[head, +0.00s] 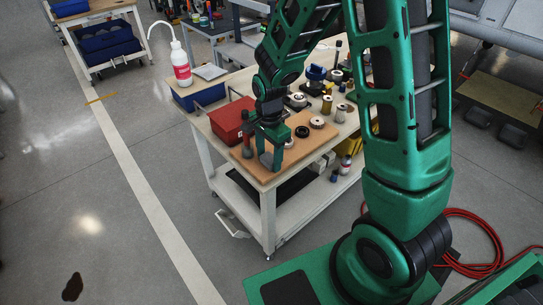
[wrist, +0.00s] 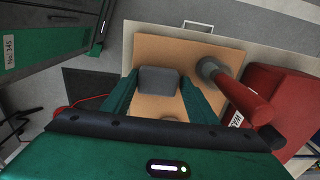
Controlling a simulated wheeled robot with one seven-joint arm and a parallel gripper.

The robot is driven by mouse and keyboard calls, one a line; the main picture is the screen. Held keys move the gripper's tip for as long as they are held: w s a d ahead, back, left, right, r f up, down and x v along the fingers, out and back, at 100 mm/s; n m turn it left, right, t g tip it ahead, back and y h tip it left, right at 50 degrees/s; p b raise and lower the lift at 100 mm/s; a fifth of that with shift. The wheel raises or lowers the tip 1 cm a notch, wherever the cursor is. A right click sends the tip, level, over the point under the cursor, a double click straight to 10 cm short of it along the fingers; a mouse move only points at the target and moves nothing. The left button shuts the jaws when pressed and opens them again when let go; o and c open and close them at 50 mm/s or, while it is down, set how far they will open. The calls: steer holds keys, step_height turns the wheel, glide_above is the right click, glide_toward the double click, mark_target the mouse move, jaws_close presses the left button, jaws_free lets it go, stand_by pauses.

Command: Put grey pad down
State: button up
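The grey pad (wrist: 159,80) is a small block with rounded edges. In the wrist view it sits between the two green fingertips of my gripper (wrist: 159,88), with a finger close against each side. My gripper looks shut on it. In the head view my gripper (head: 270,158) points down over the front part of the orange-brown board (head: 293,163) on the workbench; the board also fills the middle of the wrist view (wrist: 150,45). I cannot tell whether the pad touches the board.
A red tool with a grey end (wrist: 240,92) stands close to the right finger, beside a red bin (head: 232,120). A black ring (head: 302,132) and a pale ring (head: 317,122) lie farther back on the board. Several spools and a white bottle (head: 181,66) stand around.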

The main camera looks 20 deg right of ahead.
mark_target(270, 158)
steer(key=shift+s+f+g, duration=0.3)
steer(key=shift+s+f, duration=0.15)
steer(key=shift+s, duration=0.25)
steer(key=shift+w+r, duration=0.3)
steer(key=shift+w, duration=0.1)
step_height(270, 158, up, 12)
steer(key=shift+r, duration=0.2)
steer(key=s+d+r+n, duration=0.3)
steer(key=s+d+n, duration=0.1)
steer(key=s+d, duration=0.5)
steer(key=s+d+r+n, duration=0.3)
steer(key=s+d, duration=0.6)
steer(key=s, duration=0.5)
steer(key=shift+n, duration=0.5)
steer(key=shift+s, duration=0.1)
steer(key=shift+w+f, duration=0.25)
steer(key=shift+w, duration=0.3)
